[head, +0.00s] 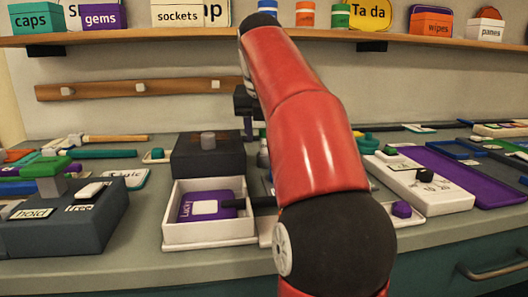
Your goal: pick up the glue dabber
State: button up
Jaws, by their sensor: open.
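I cannot pick out the glue dabber for certain. A white open box (208,239) left of my arm holds a flat purple piece (192,212) with a white patch. A dark rod-like handle (252,203) reaches over the box's right side and runs behind my arm, so its far end is hidden. My gripper (248,126) shows only in part, as a dark shape above the worktop behind my red arm. It is open, and its fingertips are mostly hidden.
A white case (430,190) and purple tray (465,175) lie right. A shelf (180,38) runs above.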

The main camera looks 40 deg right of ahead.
jog(key=x, duration=0.2)
jog(key=shift+f, duration=0.25)
jog(key=c, duration=1.1)
jog(key=shift+o, duration=0.2)
jog(key=shift+r, duration=0.1)
notch_tip(320, 180, up, 8)
jog(key=p, duration=0.3)
jog(key=shift+w, duration=0.1)
jog(key=shift+r, duration=0.9)
